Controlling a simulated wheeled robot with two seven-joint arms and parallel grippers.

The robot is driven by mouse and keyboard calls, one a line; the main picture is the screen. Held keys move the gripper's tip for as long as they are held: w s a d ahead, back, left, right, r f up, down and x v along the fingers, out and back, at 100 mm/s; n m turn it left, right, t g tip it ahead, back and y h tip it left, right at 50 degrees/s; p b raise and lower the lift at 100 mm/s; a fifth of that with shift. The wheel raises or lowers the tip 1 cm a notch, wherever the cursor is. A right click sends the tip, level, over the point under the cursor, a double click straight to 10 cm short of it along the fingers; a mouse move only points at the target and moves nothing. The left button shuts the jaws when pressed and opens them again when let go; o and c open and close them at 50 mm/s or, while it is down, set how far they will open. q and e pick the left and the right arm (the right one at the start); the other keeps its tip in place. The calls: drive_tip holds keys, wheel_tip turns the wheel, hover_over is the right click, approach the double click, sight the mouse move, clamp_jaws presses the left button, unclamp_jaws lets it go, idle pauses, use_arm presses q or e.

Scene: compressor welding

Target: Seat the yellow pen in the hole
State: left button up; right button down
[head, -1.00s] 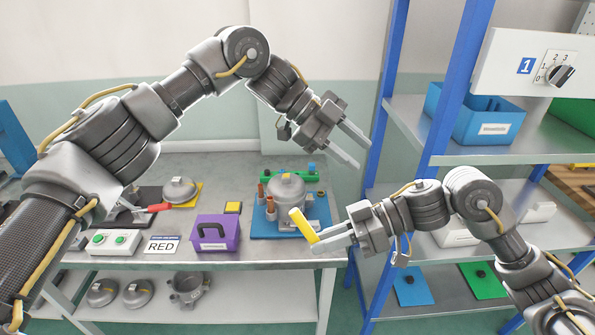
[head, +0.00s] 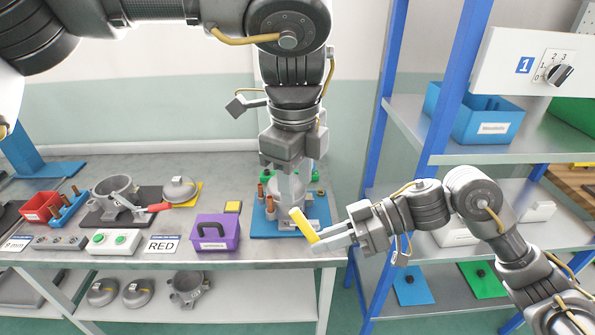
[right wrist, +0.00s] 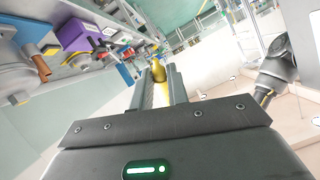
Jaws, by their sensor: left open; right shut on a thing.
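The yellow pen (head: 302,224) is held tilted in my right gripper (head: 322,240), at the front right of the blue fixture plate (head: 262,228). In the right wrist view the yellow pen (right wrist: 157,72) sits between the two shut fingers (right wrist: 160,82). My left gripper (head: 290,190) is open and points down over the grey dome-shaped compressor part (head: 272,188) on the plate, partly hiding it. Copper-coloured posts (head: 270,206) stand beside the dome. I cannot make out which opening is the hole for the pen.
A purple box (head: 216,233) stands left of the fixture, with a small yellow-topped block (head: 233,207) behind it. A blue-post shelf rack (head: 440,115) stands at right.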

sight(298, 224)
use_arm(q)
drive_tip(key=f, duration=1)
drive_tip(key=shift+w+d+f, duration=0.1)
drive_tip(key=shift+w+f, duration=0.1)
drive_tip(key=shift+f, duration=0.2)
drive_tip(key=c, duration=0.9)
clamp_jaws()
use_arm(e)
drive_tip(key=c, duration=1.3)
unclamp_jaws()
drive_tip(key=shift+d, duration=0.1)
drive_tip(key=v, duration=1.2)
